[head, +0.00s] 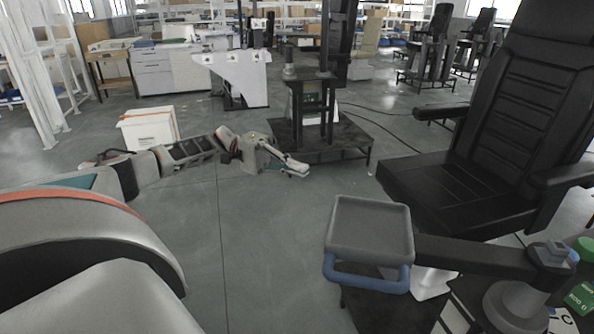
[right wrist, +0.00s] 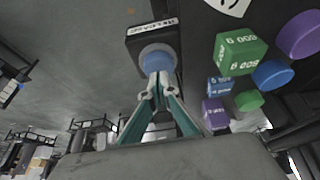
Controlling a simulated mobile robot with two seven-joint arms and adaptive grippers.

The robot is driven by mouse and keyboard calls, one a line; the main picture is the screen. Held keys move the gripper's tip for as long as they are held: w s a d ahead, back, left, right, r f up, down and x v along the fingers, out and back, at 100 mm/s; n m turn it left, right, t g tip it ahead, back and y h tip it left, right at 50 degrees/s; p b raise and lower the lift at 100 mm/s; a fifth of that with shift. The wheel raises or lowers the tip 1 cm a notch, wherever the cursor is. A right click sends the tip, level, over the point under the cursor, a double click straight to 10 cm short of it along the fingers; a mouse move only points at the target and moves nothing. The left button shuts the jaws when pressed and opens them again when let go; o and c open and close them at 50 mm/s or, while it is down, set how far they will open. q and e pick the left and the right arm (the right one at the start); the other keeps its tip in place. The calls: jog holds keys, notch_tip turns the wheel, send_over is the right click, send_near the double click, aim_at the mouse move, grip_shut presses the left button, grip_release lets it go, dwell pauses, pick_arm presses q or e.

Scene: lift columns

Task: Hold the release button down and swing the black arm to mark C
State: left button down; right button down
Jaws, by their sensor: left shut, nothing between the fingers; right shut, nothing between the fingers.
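A black arm (head: 470,255) runs level from a grey tray (head: 368,228) with a blue handle (head: 366,275) to a pivot post at the right. A mark with the letter C (head: 567,319) shows at the lower right edge, near the post. In the right wrist view, a round blue button (right wrist: 158,58) sits on a black block under a release label (right wrist: 152,26). My right gripper (right wrist: 157,75) is shut and empty, its tips at the button; I cannot tell whether they press it. My left gripper (head: 298,168) is shut and empty over the floor, away from the tray.
A black chair (head: 490,120) stands behind the arm. Green weights (head: 582,290) are at the right edge; green, blue and purple ones (right wrist: 240,50) lie right of the button. A black column on a low platform (head: 350,137) stands beyond my left gripper.

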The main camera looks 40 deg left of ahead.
jog(key=shift+r+p, duration=2.45)
jog(key=shift+r, duration=0.25)
jog(key=shift+f, duration=0.1)
jog(key=v, duration=1.2)
